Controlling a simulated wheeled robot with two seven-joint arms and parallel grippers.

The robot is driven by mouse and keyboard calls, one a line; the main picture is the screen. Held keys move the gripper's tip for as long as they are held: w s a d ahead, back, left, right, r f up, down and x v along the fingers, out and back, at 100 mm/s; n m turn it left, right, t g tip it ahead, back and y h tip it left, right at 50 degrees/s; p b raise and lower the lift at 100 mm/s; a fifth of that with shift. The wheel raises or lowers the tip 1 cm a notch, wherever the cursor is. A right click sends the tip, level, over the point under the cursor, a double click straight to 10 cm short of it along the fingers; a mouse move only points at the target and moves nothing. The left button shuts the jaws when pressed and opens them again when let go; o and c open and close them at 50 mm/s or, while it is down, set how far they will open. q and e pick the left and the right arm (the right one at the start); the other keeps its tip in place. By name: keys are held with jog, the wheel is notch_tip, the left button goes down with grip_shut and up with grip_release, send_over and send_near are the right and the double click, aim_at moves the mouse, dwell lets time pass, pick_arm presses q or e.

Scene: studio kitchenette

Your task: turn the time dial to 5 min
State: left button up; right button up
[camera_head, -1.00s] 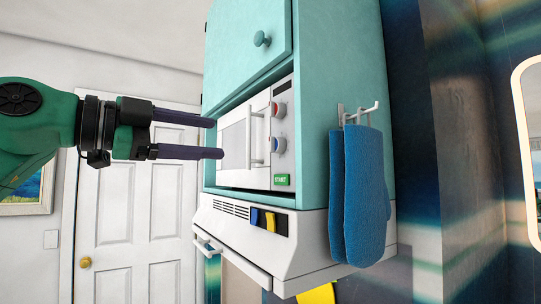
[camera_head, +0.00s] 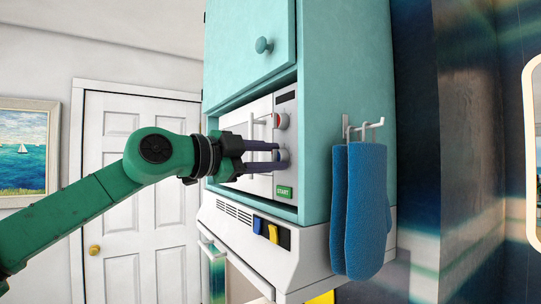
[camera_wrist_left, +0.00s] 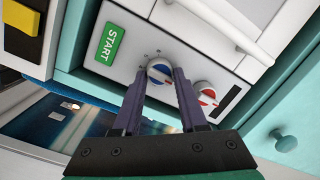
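The microwave (camera_head: 234,134) sits in a teal cabinet. Its panel carries a dial with red marking (camera_head: 281,121) above a dial with blue marking (camera_head: 283,156); no legible label tells which is the time dial. My left gripper (camera_head: 282,155) reaches to the blue dial. In the left wrist view the blue dial (camera_wrist_left: 160,72) lies between the fingertips (camera_wrist_left: 160,73) of my open gripper; I cannot tell whether they touch it. The red dial (camera_wrist_left: 206,95) is beside the right finger there. The blue dial's settings are too small to read. My right gripper is not in view.
A green START button (camera_head: 284,192) is below the dials. The microwave's door handle (camera_head: 250,128) is close to the left gripper. Blue mitts (camera_head: 361,210) hang from hooks on the cabinet side. A range hood (camera_head: 250,243) is underneath.

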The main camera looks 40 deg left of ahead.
pick_arm(q)
grip_shut()
jog(key=shift+f, duration=0.1)
